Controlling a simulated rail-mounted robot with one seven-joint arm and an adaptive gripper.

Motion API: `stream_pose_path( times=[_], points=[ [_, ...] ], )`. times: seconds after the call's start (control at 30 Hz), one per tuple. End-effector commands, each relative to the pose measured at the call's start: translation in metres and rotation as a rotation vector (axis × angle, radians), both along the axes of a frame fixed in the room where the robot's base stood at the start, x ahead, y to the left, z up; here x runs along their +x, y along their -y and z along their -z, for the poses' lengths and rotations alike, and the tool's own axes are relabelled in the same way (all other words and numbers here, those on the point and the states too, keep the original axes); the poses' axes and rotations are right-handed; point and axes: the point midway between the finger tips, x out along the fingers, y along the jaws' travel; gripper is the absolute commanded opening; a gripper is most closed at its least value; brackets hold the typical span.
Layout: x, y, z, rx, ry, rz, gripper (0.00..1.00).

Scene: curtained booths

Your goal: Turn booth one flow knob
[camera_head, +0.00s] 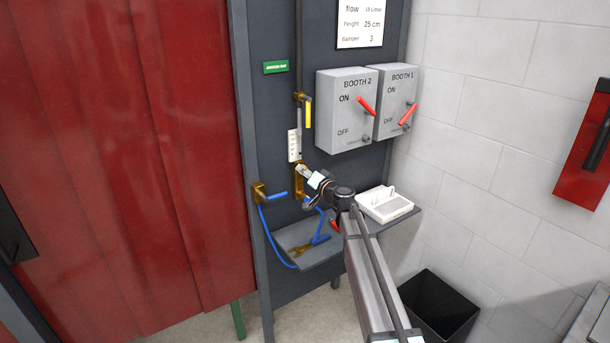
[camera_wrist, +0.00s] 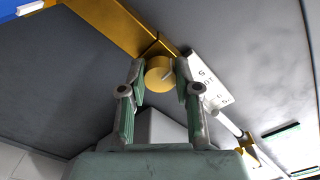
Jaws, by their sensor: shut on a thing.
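The flow knob is a round brass knob (camera_wrist: 159,74) with a pale pointer line, on a brass valve body (camera_wrist: 108,22). In the wrist view it sits between the two fingertips of my gripper (camera_wrist: 160,78), which is shut on it. In the head view my gripper (camera_head: 306,172) reaches the brass valve body (camera_head: 298,187) below the white flow scale (camera_head: 294,145) on the dark panel. The knob itself is largely hidden there by my gripper. The scale also shows in the wrist view (camera_wrist: 208,84), just right of the knob.
A yellow-lever valve (camera_head: 308,113) is above, and a blue-lever valve (camera_head: 277,195) with a blue hose is left. Booth 2 (camera_head: 345,115) and Booth 1 (camera_head: 396,100) switch boxes hang upper right. A shelf (camera_head: 290,236) below carries a white device (camera_head: 385,206). A red curtain (camera_head: 110,160) fills the left.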

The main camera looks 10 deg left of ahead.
Motion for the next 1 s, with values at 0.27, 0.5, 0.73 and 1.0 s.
stream_pose_path(
  times=[0.27, 0.5, 0.73, 1.0],
  points=[
    [0.0006, -0.0004, 0.0029, 0.148, -0.119, 0.001, 0.0],
    [0.0006, -0.0006, 0.0014, 0.319, -0.262, 0.001, 0.0],
    [0.0006, -0.0008, -0.0006, 0.487, -0.402, 0.001, 0.0],
    [0.0006, -0.0008, -0.0026, 0.666, -0.551, 0.001, 0.0]
  ],
)
